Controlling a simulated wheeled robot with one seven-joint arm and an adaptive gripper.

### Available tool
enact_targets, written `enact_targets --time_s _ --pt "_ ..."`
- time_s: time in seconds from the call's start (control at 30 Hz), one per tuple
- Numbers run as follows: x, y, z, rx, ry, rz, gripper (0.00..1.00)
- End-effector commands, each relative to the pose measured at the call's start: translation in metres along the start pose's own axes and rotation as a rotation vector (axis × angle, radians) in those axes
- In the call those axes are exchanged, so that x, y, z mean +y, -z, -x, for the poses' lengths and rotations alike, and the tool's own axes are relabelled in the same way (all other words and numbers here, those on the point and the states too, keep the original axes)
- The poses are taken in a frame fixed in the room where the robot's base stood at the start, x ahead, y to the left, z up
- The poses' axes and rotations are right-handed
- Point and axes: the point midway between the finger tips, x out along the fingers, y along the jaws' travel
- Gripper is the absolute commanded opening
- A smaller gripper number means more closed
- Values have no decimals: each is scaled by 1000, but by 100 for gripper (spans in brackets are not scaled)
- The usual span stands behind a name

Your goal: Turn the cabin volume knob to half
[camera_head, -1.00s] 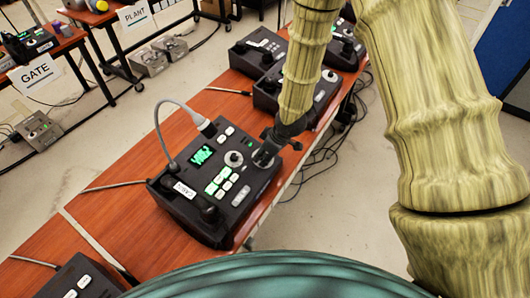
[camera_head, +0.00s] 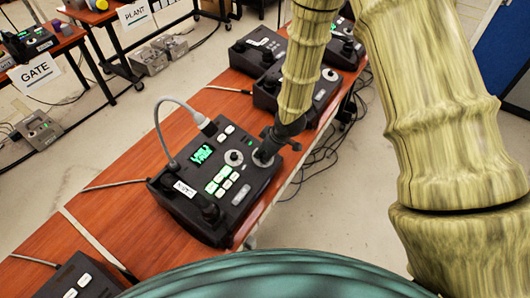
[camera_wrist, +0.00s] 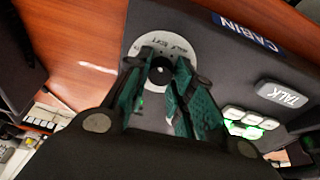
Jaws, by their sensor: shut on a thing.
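The black cabin paging phone (camera_head: 232,225) stands on the wooden table, with a lit green display and several buttons. In the wrist view its CABIN label (camera_wrist: 249,34) and TALK button (camera_wrist: 281,94) show at the right. My gripper (camera_head: 265,155) points down at the dial near the phone's right corner. In the wrist view my gripper (camera_wrist: 163,82) has its teal fingers shut on the dark round knob (camera_wrist: 162,71). A pale dial plate (camera_wrist: 141,45) rings the knob; its lettering is partly covered and hard to read. The knob's pointer direction cannot be told.
More black phones (camera_head: 258,50) stand farther along the table (camera_head: 120,208). Loose cables hang by its right edge.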

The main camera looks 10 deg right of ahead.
Motion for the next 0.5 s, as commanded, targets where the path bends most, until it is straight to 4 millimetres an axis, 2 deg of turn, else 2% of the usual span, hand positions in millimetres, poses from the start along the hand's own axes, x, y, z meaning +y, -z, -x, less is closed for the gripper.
enact_targets --time_s 0.5 --pt "2 1 0 -9 -52 -368 0"
